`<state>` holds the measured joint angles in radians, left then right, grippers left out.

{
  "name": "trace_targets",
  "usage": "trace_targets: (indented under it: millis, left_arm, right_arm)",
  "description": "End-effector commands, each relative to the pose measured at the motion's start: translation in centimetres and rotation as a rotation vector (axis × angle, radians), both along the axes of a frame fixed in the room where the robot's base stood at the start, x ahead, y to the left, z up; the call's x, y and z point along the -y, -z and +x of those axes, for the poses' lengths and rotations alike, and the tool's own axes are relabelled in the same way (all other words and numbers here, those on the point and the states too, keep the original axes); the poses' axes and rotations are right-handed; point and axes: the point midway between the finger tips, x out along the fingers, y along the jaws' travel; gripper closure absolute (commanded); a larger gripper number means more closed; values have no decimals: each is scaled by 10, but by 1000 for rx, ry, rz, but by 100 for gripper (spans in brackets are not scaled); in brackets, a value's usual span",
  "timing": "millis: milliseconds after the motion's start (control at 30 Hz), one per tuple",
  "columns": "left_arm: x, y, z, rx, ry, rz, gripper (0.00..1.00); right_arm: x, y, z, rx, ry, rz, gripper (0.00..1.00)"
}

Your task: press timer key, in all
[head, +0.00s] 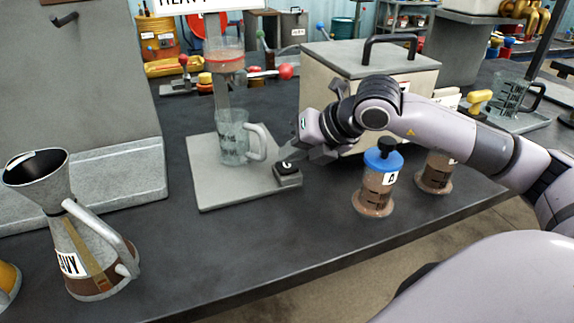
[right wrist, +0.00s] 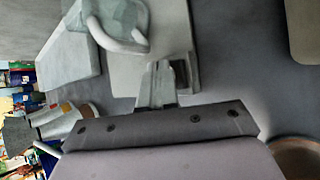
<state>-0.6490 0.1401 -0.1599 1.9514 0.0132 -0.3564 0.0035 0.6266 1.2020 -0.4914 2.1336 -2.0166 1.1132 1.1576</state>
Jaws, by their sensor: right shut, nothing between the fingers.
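The timer key (head: 289,178) is a small dark box with a white mark on its top, at the right front corner of the pale grey base plate (head: 225,193). My right gripper (head: 292,157) is shut and empty, with its fingertips right at the top of the key. I cannot tell whether they touch it. In the right wrist view the closed fingers (right wrist: 158,88) overlap a dark patch that seems to be the key, at the plate's edge. A clear jug (head: 232,140) with a pale handle stands on the plate, under a clear funnel-like vessel (head: 229,75). My left gripper is not in view.
A jar with a blue lid (head: 384,161) marked A and a second brown jar (head: 435,175) stand close under my right arm. A large grey box (head: 330,80) is behind it. A metal can (head: 92,240) with a funnel top stands front left. The front middle is clear.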

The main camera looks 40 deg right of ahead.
Motion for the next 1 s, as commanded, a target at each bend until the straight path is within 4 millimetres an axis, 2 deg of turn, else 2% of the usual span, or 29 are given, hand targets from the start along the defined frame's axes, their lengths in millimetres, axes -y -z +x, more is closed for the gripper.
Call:
trace_targets:
  millis: [633,1000]
  left_arm:
    - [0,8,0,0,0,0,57]
    - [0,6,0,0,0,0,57]
  right_arm:
    - [0,7,0,-1,-1,0,100]
    - [0,4,0,-2,-1,0,100]
